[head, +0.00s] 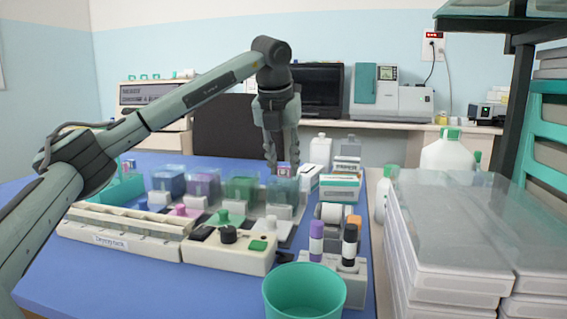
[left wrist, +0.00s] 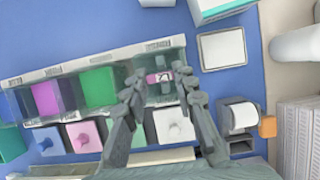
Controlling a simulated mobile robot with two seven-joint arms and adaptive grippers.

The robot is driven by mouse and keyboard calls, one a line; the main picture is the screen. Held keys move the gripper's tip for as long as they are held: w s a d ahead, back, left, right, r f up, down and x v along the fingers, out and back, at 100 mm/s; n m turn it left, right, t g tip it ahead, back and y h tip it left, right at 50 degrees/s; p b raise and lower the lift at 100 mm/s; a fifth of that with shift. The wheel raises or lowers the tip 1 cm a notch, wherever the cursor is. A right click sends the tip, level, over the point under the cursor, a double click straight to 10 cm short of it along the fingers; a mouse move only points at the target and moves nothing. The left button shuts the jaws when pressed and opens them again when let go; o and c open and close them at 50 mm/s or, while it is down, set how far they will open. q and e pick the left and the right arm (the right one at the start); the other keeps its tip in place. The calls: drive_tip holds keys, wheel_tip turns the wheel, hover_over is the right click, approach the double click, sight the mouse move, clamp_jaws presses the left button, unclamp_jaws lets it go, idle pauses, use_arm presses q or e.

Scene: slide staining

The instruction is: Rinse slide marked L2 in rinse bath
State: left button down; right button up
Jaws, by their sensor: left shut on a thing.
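My left gripper (head: 282,165) reaches down over the right end of the row of staining baths, shut on a slide. In the left wrist view the slide's pink-marked end (left wrist: 159,77) shows between the fingertips (left wrist: 161,82); its mark is too small to read surely. The slide is at the rightmost bath, which looks clear (head: 284,190); I cannot tell how deep it sits. To its left stand a green bath (head: 241,189), a purple bath (head: 204,187) and a blue bath (head: 169,182). My right gripper is not in view.
A long drying rack (head: 110,242) and a box with a black knob (head: 229,236) stand in front of the baths. A teal cup (head: 304,291) and a marker holder (head: 335,268) are at the near right. Small boxes (head: 339,187) stand right of the baths.

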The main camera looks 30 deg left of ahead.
use_arm(q)
wheel_tip(320, 180, up, 10)
drive_tip(key=p, duration=0.3)
drive_tip(key=shift+f, duration=0.25)
